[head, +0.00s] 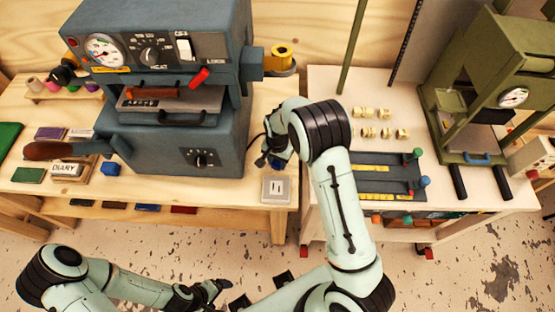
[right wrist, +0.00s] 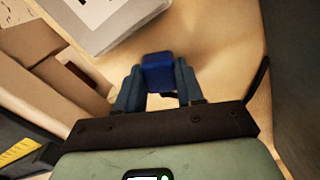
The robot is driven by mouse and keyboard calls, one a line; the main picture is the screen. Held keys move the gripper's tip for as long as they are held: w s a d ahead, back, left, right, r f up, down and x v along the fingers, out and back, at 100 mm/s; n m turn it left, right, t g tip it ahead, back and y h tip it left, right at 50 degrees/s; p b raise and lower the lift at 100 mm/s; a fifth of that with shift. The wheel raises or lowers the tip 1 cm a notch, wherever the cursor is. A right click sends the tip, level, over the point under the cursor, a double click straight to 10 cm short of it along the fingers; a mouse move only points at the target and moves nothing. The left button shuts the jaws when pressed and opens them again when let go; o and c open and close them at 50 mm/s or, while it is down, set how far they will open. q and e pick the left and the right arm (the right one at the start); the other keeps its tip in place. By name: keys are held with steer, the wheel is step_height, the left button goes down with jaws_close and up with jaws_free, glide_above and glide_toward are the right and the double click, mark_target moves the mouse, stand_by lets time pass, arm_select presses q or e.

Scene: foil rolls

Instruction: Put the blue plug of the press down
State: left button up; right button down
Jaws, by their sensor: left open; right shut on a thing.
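My right gripper (head: 272,158) is over the right end of the wooden bench, just behind a grey socket plate (head: 276,189). In the right wrist view the right gripper (right wrist: 158,88) is shut on the blue plug (right wrist: 158,70), with one finger on each side of it. The socket plate (right wrist: 108,18) shows beyond the plug at the upper left, apart from it. The gap between plug and bench top is hard to judge. The press (head: 170,150) stands left of the right gripper. My left gripper (head: 205,293) is open and empty, low at the front, away from the bench.
A white table (head: 320,90) with a rack (head: 375,178) and a green press (head: 490,90) stand at the right. Bench top around the socket plate is clear.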

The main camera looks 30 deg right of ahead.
mark_target(277, 162)
arm_select(q)
steer(key=shift+s+f, duration=0.15)
steer(key=shift+f, duration=0.05)
arm_select(e)
steer(key=shift+f, duration=0.3)
steer(key=c, duration=0.7)
jaws_free()
steer(key=shift+r, duration=0.3)
arm_select(q)
steer(key=shift+w+r+p, duration=0.65)
steer(key=shift+w+r, duration=0.1)
steer(key=shift+r, duration=0.25)
arm_select(e)
step_height(277, 162, up, 13)
steer(key=shift+f, duration=0.15)
